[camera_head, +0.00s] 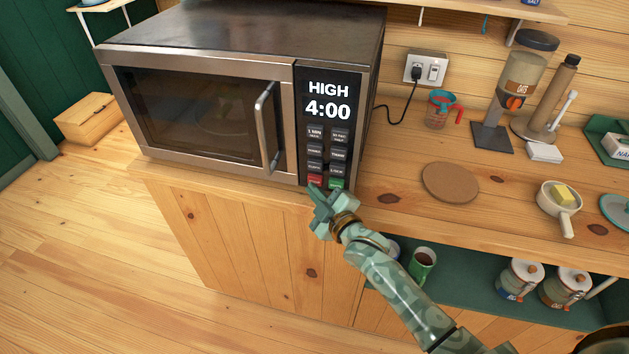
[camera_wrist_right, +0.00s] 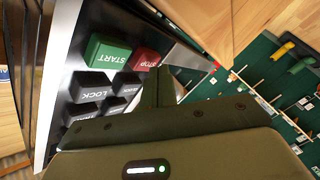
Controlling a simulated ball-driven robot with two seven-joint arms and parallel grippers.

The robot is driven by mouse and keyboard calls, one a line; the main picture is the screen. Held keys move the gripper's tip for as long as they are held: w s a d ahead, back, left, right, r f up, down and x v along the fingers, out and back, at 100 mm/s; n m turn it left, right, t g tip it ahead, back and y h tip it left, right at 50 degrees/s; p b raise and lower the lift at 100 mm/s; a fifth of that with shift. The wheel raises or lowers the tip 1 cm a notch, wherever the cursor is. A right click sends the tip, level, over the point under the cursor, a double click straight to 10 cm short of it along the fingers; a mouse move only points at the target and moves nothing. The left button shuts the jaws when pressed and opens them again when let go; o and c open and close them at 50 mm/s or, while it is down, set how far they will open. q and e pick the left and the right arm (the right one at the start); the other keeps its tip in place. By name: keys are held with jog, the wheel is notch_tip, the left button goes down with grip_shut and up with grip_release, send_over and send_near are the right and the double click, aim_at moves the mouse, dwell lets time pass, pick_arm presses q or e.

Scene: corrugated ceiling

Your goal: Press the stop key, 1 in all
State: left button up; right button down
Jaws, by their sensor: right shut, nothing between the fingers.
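The microwave (camera_head: 205,32) stands on the wooden counter with its door shut. Its display (camera_head: 328,100) reads HIGH 4:00. The red stop key (camera_head: 314,180) is at the bottom left of the keypad, beside the green start key (camera_head: 337,183). My left gripper is out of view.
A round cork mat (camera_head: 450,182) and a small pan with butter (camera_head: 560,197) lie on the counter to the right. A measuring cup (camera_head: 440,108) and an oats dispenser (camera_head: 518,85) stand behind.

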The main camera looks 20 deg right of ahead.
jog(key=shift+w+d, duration=0.2)
jog(key=shift+w, duration=0.15)
dwell(0.7)
jog(key=shift+s, duration=0.15)
jog(key=shift+s+a+p, duration=0.4)
jog(key=shift+s+a, duration=0.05)
jog(key=shift+s, duration=0.1)
jog(key=s+a, duration=0.1)
jog(key=s+a+p, duration=0.1)
jog(key=s+p, duration=0.1)
jog(key=s, duration=0.1)
jog(key=shift+s+a, duration=0.1)
jog(key=shift+a, duration=0.3)
dwell(0.9)
